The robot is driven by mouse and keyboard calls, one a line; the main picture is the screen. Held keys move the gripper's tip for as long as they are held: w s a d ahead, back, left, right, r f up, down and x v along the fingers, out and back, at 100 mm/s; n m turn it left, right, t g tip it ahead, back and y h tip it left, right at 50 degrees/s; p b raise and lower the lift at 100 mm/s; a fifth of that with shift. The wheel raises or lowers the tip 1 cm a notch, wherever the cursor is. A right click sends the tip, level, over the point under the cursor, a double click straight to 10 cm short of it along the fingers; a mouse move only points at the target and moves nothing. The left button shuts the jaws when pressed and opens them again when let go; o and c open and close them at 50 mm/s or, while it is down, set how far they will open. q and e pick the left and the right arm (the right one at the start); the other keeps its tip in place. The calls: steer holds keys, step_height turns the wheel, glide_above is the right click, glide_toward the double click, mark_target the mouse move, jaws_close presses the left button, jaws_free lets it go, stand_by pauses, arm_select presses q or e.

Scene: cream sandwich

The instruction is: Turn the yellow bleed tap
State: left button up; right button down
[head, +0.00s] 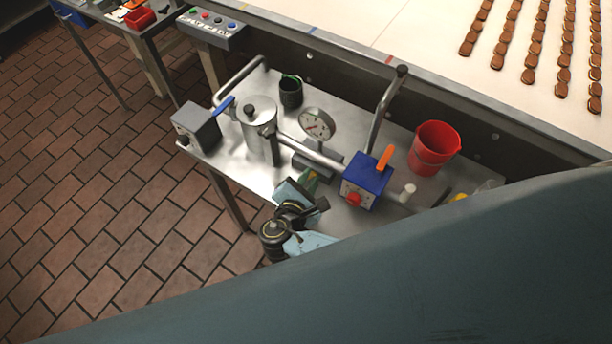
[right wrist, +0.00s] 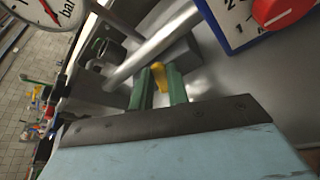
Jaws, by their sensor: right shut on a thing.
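The yellow bleed tap (right wrist: 158,72) shows in the right wrist view as a small yellow piece below a grey metal pipe. My right gripper (right wrist: 159,82) has its two green fingers on either side of it and is shut on it. In the head view my right gripper (head: 311,177) is at the front of the steel table, below the pressure gauge (head: 317,124) and left of the blue box (head: 367,180). There the tap is hidden or too small to tell. My left gripper is not in view.
The blue box has a red knob (head: 353,199) and an orange lever (head: 385,158). A steel canister (head: 260,137), a dark cup (head: 290,92) and a red bucket (head: 434,148) stand on the steel table (head: 243,166). A conveyor with biscuits (head: 535,47) runs behind.

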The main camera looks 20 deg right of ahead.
steer(key=shift+s+d+f+m+t+y+b, duration=0.2)
steer(key=shift+s+f+m+t+y+b, duration=0.15)
steer(key=shift+m+t+b, duration=0.35)
steer(key=shift+r, duration=0.1)
steer(key=c, duration=1.4)
jaws_free()
steer(key=shift+o, duration=0.2)
steer(key=shift+s, duration=0.1)
steer(key=v, duration=1.3)
steer(key=shift+a, duration=0.15)
